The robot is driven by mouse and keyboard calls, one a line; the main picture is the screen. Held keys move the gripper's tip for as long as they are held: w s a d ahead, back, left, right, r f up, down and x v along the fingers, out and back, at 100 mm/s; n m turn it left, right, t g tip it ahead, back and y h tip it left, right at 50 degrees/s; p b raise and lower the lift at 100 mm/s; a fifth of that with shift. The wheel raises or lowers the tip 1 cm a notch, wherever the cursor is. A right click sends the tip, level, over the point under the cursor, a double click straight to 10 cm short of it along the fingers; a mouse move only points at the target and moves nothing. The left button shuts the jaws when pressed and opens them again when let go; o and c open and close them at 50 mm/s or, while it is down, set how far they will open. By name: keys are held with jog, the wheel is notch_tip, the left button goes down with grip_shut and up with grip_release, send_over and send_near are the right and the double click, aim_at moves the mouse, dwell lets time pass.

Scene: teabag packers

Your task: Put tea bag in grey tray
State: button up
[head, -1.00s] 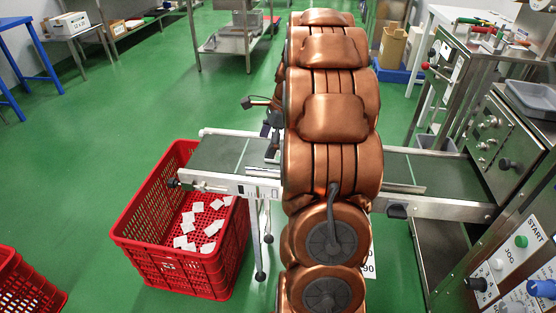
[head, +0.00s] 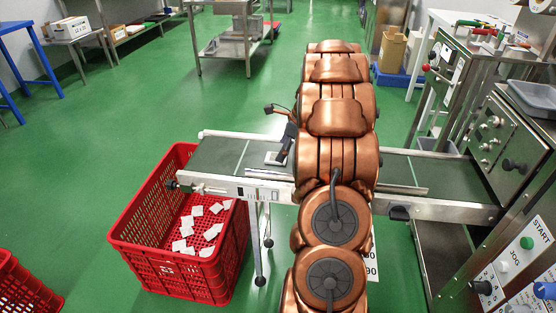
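Several white tea bags (head: 211,232) lie in the bottom of the red crate (head: 128,236) at the left end of the conveyor. A small pale flat item (head: 275,158), perhaps a tea bag, shows on the dark belt by my gripper. My gripper (head: 281,155) is low over the belt, pointing down, mostly hidden behind my copper arm. Whether its fingers touch or hold the pale item cannot be told. A grey tray (head: 534,96) sits on top of the steel machine at the right edge, far from my gripper.
The conveyor (head: 215,156) runs left to right behind my arm, with metal side rails. A control panel (head: 522,255) is at the lower right. A second red crate (head: 25,290) is at the lower left. The green floor at left is open.

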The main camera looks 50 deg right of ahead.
jog(key=shift+x, duration=1.05)
jog(key=shift+c, duration=0.3)
jog(key=c, duration=0.7)
jog(key=shift+c, duration=0.2)
